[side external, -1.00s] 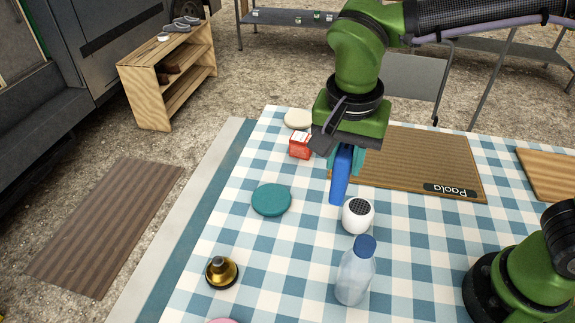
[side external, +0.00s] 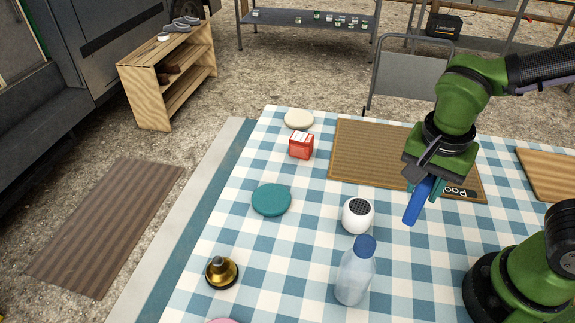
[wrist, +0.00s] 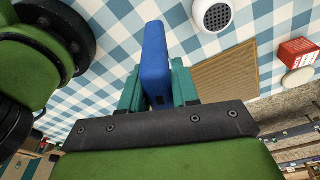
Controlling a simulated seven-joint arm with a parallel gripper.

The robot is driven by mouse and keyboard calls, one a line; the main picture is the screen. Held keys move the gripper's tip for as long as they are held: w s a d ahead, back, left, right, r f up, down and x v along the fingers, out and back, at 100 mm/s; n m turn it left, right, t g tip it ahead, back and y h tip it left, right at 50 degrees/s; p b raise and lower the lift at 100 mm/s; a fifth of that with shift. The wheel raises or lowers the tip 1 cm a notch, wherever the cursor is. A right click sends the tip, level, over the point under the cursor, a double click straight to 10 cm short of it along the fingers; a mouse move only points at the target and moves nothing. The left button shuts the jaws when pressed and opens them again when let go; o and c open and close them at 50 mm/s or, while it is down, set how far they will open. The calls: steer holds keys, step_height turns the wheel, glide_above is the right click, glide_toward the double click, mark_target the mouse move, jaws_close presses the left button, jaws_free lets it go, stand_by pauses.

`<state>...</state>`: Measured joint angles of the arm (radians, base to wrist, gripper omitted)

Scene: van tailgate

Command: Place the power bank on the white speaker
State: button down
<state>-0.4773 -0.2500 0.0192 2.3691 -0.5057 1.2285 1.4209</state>
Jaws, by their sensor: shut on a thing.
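The blue power bank (side external: 417,203) is held between the teal fingers of my gripper (side external: 425,188), above the table near the right part of the brown mat. In the wrist view the power bank (wrist: 156,62) sticks out between the two fingers (wrist: 158,88). The white speaker (side external: 358,216), with a dark grille on top, stands upright on the checked cloth, left of my gripper and apart from it. The speaker (wrist: 212,14) also shows at the top of the wrist view, right of the power bank. Its top is bare.
A clear bottle with a blue cap (side external: 354,275) stands just in front of the speaker. A teal disc (side external: 271,199), a red box (side external: 301,146), a cream disc (side external: 298,119) and a brass-coloured object (side external: 221,271) are further left. The brown mat (side external: 372,151) lies behind.

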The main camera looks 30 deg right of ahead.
steer(key=shift+w+a+f, duration=0.6)
steer(key=shift+w+f, duration=0.15)
steer(key=shift+w, duration=0.8)
steer(key=shift+w+a+f, duration=0.6)
steer(key=shift+w+f, duration=0.1)
steer(key=shift+w, duration=0.8)
steer(key=shift+w+a+f, duration=0.6)
steer(key=shift+w+f, duration=0.15)
steer(key=shift+w, duration=0.8)
steer(key=shift+f, duration=0.1)
steer(key=c, duration=0.8)
jaws_free()
steer(key=shift+f, duration=0.1)
steer(key=shift+c, duration=0.2)
